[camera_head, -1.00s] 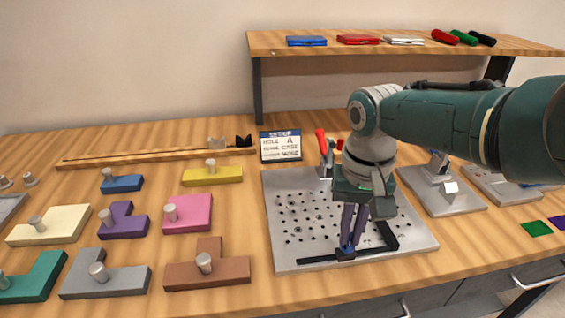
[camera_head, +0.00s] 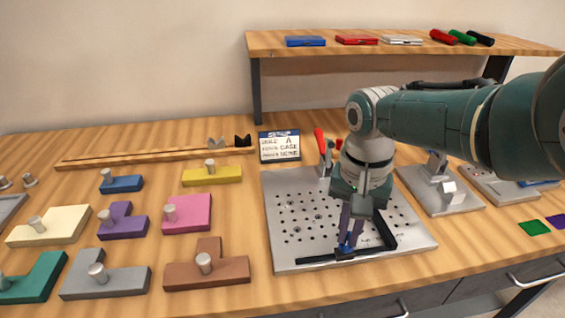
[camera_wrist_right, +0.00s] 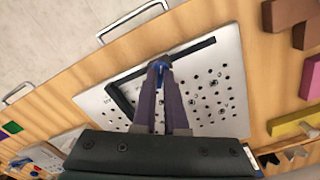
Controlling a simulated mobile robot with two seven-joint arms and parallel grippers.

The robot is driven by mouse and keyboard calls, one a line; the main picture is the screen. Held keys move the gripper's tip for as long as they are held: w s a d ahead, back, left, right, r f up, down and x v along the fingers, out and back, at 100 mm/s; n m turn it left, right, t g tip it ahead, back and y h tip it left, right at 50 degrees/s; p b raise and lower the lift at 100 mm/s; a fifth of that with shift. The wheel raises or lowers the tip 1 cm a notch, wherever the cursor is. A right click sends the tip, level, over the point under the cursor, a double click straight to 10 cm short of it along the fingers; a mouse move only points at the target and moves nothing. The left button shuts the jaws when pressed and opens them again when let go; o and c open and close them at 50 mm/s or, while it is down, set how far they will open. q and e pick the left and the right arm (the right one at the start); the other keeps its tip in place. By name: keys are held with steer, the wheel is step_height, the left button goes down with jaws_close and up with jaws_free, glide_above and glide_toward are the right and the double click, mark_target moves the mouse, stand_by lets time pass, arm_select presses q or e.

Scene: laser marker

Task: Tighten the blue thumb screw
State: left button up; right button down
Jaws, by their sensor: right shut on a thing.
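The blue thumb screw (camera_head: 345,248) sits at the black bar (camera_head: 318,258) along the front of the perforated metal plate (camera_head: 290,205). My right gripper (camera_head: 348,236) points down from above, with its fingers shut on the screw. In the right wrist view the blue screw (camera_wrist_right: 158,67) shows between the tips of my right gripper (camera_wrist_right: 161,74), next to the black L-shaped fence (camera_wrist_right: 195,50). The fingers hide part of the screw, so how far it is turned cannot be told. My left gripper is not in view.
A red-handled clamp (camera_head: 323,150) stands at the plate's back edge, near a small sign (camera_head: 279,146). Several coloured blocks with knobs, such as the brown one (camera_head: 215,268), lie to the left. A metal fixture (camera_head: 440,190) is at right. A shelf (camera_head: 400,48) spans the back.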

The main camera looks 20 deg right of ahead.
mark_target(348, 238)
steer(key=c, duration=1)
jaws_free()
steer(key=shift+o, duration=0.2)
step_height(348, 238, up, 10)
steer(key=p, duration=0.7)
